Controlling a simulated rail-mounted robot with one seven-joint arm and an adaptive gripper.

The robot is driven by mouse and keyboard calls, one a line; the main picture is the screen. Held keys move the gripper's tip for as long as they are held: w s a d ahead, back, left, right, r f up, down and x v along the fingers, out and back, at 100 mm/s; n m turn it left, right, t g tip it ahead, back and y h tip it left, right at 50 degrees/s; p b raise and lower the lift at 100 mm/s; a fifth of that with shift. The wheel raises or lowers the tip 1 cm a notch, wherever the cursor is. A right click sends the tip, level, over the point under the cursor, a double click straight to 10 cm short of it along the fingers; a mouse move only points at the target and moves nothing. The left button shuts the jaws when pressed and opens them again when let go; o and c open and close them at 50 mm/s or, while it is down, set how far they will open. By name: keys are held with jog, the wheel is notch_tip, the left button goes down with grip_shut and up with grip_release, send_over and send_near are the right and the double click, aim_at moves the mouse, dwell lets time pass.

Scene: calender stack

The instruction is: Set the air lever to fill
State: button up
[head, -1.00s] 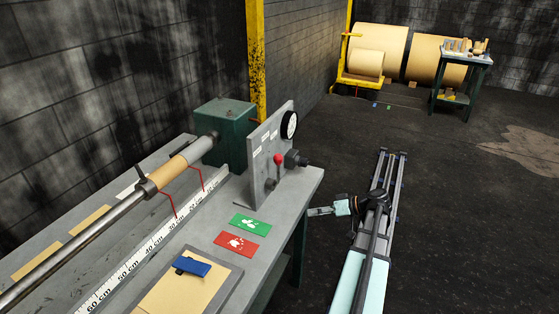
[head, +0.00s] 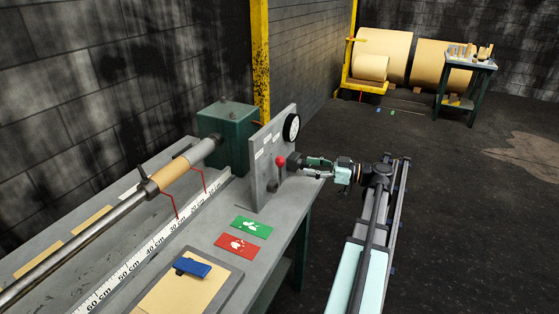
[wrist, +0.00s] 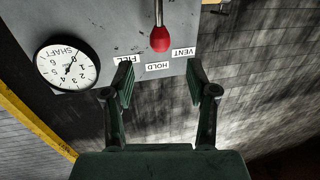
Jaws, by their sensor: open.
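The air lever has a red knob (head: 281,160) on a grey upright panel (head: 262,172). In the wrist view the knob (wrist: 160,39) hangs at the HOLD label (wrist: 158,66), with the FILL label (wrist: 131,60) to its left and the VENT label (wrist: 183,52) to its right. These labels appear upside down. My gripper (wrist: 162,78) is open and empty, its two dark fingers reaching toward the panel on either side of the knob's line. In the picture the knob lies beyond the fingertips. In the head view my gripper (head: 312,166) is just right of the lever; contact is unclear.
A round SHAFT gauge (wrist: 68,65) is on the panel, left of the labels in the wrist view. The bench (head: 205,243) holds a green card (head: 251,227), a red card (head: 237,246) and a shaft (head: 100,232).

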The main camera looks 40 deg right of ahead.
aim_at(280, 162)
jog(key=p+x, duration=0.3)
jog(key=x, duration=0.8)
jog(key=shift+s, duration=0.1)
grip_shut()
